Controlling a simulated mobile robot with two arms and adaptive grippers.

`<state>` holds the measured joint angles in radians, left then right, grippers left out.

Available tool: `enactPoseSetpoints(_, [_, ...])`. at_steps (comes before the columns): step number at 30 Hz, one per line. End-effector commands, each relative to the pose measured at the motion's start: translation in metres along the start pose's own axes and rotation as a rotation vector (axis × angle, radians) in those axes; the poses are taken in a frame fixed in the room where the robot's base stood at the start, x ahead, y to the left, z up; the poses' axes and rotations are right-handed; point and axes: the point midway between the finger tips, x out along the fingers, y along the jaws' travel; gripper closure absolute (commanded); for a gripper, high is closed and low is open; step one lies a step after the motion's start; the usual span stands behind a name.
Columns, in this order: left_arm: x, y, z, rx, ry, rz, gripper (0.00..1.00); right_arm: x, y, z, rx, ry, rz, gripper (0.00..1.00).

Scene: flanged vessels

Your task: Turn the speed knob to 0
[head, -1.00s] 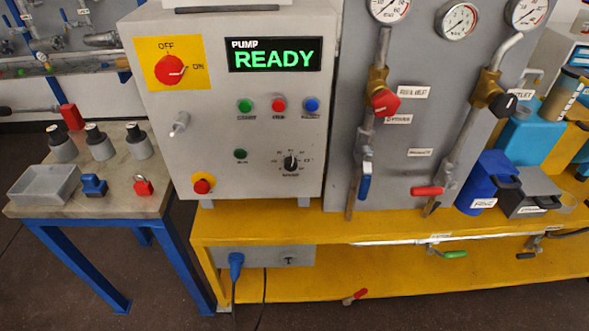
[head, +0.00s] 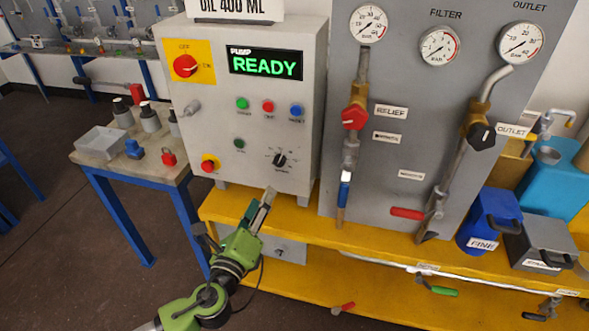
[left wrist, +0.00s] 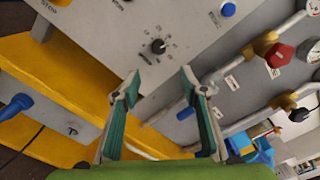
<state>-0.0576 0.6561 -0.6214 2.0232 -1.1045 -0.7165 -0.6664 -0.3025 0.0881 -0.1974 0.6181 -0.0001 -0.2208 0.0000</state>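The speed knob (head: 280,160) is a small black dial with a ring of scale marks, low on the right of the grey pump panel (head: 222,170). It also shows in the left wrist view (left wrist: 158,46), ahead of the fingertips. Its exact setting is too small to read. My left gripper (head: 266,197) is below the knob and apart from it. In the left wrist view my left gripper (left wrist: 160,86) is open and empty, with its two fingers well apart. The right gripper is not in view.
The display (head: 265,63) reads READY. Green, red and blue buttons sit above the knob, and a red stop button (head: 210,163) is at lower left. The yellow bench (head: 300,225) lies under the panel. Relief valve pipes (head: 353,118) stand to the right.

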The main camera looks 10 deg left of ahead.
Motion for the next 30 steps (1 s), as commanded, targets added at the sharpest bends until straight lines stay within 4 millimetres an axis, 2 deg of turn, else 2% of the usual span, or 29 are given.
enactPoseSetpoints(5, [0.018, -0.004, 0.003, 0.004, -0.005, -0.006, 0.6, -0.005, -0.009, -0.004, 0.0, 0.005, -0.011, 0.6])
enactPoseSetpoints(9, [0.045, -0.004, 0.003, 0.001, -0.004, -0.005, 0.6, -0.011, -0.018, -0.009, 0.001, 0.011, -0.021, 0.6])
enactPoseSetpoints(19, [0.111, -0.003, 0.002, 0.001, -0.003, -0.002, 0.6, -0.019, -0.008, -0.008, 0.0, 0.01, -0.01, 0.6])
enactPoseSetpoints(24, [0.129, -0.002, 0.001, -0.001, -0.001, -0.002, 0.6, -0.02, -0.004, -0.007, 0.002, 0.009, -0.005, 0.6])
enactPoseSetpoints(30, [0.137, -0.001, 0.001, -0.001, -0.001, -0.002, 0.6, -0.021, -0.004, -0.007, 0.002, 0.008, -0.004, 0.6])
